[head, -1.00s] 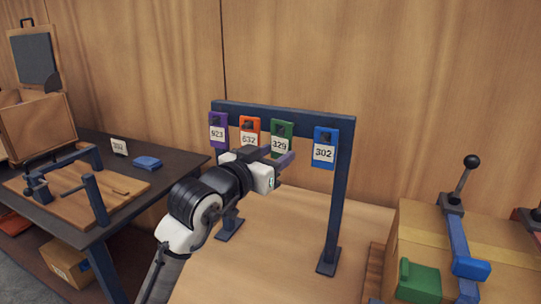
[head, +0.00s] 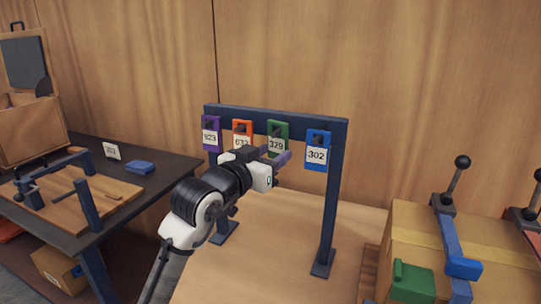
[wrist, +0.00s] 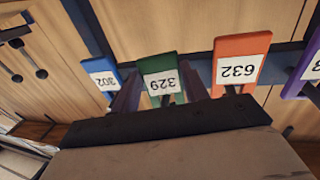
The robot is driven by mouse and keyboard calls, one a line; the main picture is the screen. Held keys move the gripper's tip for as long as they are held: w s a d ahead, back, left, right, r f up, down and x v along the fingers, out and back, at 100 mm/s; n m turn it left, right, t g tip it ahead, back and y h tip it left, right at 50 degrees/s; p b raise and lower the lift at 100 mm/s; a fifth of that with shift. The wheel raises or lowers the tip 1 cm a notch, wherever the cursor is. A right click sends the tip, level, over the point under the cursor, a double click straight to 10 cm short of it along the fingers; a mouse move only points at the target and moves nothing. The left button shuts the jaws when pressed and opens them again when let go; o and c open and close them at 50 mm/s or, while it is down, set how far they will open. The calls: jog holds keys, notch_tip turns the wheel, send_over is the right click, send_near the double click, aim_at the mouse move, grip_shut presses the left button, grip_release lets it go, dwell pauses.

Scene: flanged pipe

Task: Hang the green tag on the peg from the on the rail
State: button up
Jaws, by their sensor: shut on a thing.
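The green tag (head: 278,129), labelled 329, hangs upright on the dark blue rail (head: 340,126), between the orange and blue tags. My gripper (head: 274,155) is at its lower part and covers some of its label. In the wrist view the green tag (wrist: 157,66) shows between the two fingers of my gripper (wrist: 158,90), which are shut on its lower part. The tag's lower edge is hidden behind the gripper body there. Whether the tag still rests on its peg cannot be told.
The purple tag (head: 211,125), the orange tag (head: 242,127) labelled 632 and the blue tag (head: 317,138) labelled 302 hang on the same rail, close on both sides. A dark table (head: 175,172) stands left. A box with a lever clamp (head: 455,235) is at right.

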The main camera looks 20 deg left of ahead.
jog(key=o, duration=1.1)
jog(key=shift+f, duration=0.15)
jog(key=f+b, duration=0.1)
jog(key=s+f+b, duration=0.1)
jog(key=b, duration=0.1)
jog(key=shift+s+f, duration=0.1)
jog(key=shift+f, duration=0.3)
jog(key=shift+s, duration=0.15)
jog(key=v, duration=0.3)
jog(key=d+b+v, duration=0.1)
jog(key=v, duration=0.1)
jog(key=b+v, duration=0.1)
jog(key=v, duration=0.2)
jog(key=shift+s+d, duration=0.35)
jog(key=shift+s, duration=0.15)
